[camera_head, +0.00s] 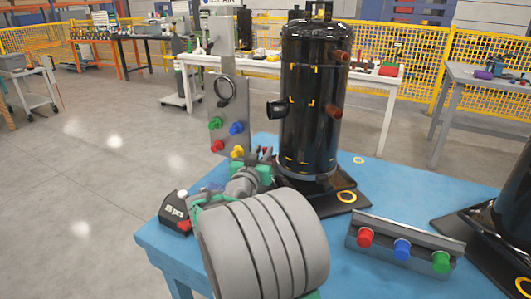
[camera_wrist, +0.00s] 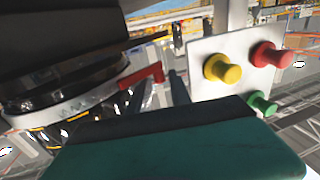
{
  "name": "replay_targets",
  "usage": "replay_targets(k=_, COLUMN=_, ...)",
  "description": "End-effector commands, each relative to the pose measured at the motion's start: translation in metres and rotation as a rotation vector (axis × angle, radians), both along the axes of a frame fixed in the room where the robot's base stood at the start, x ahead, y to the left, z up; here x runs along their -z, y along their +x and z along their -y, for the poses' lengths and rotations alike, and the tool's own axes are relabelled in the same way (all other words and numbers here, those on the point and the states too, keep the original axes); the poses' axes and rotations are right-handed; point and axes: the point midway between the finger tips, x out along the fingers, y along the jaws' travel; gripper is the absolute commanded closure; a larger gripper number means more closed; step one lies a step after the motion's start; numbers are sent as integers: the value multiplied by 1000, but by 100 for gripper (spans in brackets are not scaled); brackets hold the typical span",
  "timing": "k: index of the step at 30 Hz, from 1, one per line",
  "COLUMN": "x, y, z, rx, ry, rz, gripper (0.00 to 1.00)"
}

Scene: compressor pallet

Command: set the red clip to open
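The red clip (camera_wrist: 143,77) shows in the wrist view as a small red lever at the silver band round the foot of the black compressor (camera_wrist: 65,85). In the head view the compressor (camera_head: 312,105) stands upright on the blue table, and my gripper (camera_head: 264,156) is close to the left of its foot. There my gripper and wrist largely hide the clip. In the wrist view the teal body of my gripper fills the lower middle, with the clip just beyond it. Whether the fingers touch the clip or are open cannot be made out.
A grey panel (camera_head: 227,88) with coloured knobs stands left of the compressor, close to my gripper. A black and red device (camera_head: 177,212) lies at the table's left edge. A bar with red, blue and green knobs (camera_head: 404,241) lies at front right, near another dark base (camera_head: 475,232).

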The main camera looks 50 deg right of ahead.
Motion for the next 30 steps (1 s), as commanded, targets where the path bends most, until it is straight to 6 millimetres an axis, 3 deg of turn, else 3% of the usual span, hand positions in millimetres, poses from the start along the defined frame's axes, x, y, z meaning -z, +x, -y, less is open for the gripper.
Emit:
replay_targets(k=4, x=1, y=9, z=18, rx=1, ry=0, rz=-1, gripper=76)
replay_targets(k=13, x=0, y=11, z=21, rx=-1, ry=0, rz=-1, gripper=76)
replay_targets(k=22, x=0, y=12, z=20, rx=-1, ry=1, rz=-2, gripper=100)
replay_targets(k=30, x=0, y=12, z=20, rx=-1, ry=1, rz=-2, gripper=100)
